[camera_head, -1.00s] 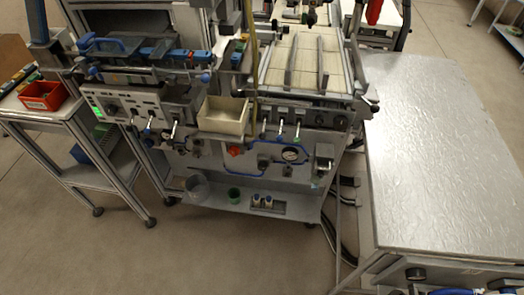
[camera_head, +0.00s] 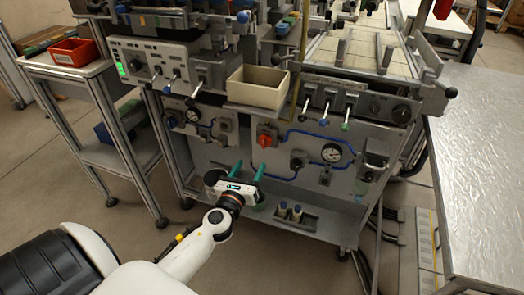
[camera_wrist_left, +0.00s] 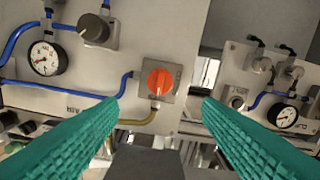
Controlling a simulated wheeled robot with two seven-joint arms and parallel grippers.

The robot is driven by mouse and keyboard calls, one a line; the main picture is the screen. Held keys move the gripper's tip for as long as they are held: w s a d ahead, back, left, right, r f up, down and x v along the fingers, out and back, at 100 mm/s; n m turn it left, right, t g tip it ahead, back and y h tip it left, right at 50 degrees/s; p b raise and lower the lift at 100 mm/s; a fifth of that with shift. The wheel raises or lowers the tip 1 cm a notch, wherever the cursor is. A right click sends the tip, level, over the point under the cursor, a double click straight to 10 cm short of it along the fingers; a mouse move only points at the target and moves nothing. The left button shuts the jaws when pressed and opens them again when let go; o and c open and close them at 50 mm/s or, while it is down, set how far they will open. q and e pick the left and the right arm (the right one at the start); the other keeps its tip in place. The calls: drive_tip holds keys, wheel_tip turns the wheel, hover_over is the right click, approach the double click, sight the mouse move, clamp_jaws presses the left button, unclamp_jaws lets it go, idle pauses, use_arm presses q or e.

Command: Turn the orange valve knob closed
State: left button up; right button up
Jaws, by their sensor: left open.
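The orange valve knob (camera_head: 267,136) sits on a small grey square plate on the grey front panel (camera_head: 310,128). My right gripper is not in view.
A cream bin (camera_head: 257,88) juts out above the knob. A blue hose (camera_head: 300,134) and a pressure gauge (camera_head: 331,152) lie to its right. A grey table (camera_head: 490,150) stands at the right.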

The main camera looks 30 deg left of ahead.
sight(263, 144)
use_arm(q)
drive_tip(key=x, duration=0.9)
drive_tip(key=shift+w, duration=0.25)
drive_tip(key=shift+w+a+f, duration=0.1)
drive_tip(key=shift+w+a, duration=0.05)
drive_tip(key=shift+w, duration=0.45)
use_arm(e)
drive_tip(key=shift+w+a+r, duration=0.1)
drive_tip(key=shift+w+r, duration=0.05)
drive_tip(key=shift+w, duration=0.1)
use_arm(q)
drive_tip(key=c, duration=1)
